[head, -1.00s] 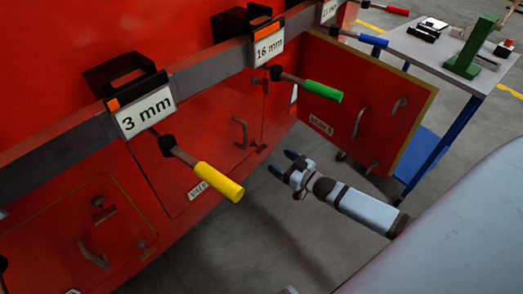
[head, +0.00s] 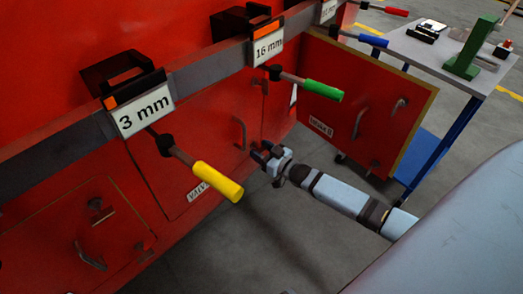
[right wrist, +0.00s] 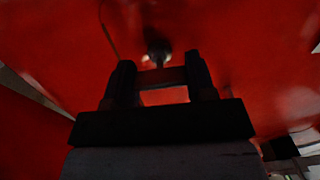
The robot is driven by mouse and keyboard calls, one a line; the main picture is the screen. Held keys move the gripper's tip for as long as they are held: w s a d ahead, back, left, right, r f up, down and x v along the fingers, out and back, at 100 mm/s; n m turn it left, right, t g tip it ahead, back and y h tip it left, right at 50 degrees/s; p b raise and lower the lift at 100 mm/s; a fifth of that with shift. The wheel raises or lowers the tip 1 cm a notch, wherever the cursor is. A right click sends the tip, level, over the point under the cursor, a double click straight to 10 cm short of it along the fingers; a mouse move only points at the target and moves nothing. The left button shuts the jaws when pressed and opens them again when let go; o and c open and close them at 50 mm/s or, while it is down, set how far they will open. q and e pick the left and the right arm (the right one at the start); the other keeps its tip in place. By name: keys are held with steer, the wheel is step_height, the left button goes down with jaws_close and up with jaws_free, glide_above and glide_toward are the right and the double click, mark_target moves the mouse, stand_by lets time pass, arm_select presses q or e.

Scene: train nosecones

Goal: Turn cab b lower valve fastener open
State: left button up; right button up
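The valve panel (head: 190,150) is a red hatch in the red cab wall, with a partly hidden label (head: 197,191) starting "VALV". My right gripper (head: 261,154) is at the lower right corner of this panel, its fingers pointing at the wall. It covers the lower fastener there in the head view. In the right wrist view a small dark fastener with a bright base (right wrist: 158,54) shows on the red surface, centred just beyond the fingertips. The right gripper's fingers (right wrist: 160,70) are apart, with nothing seen between them. My left gripper is not in view.
A trolley table (head: 405,45) stands behind the door. Grey floor (head: 270,235) is free below.

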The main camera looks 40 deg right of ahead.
steer(key=shift+c, duration=1.3)
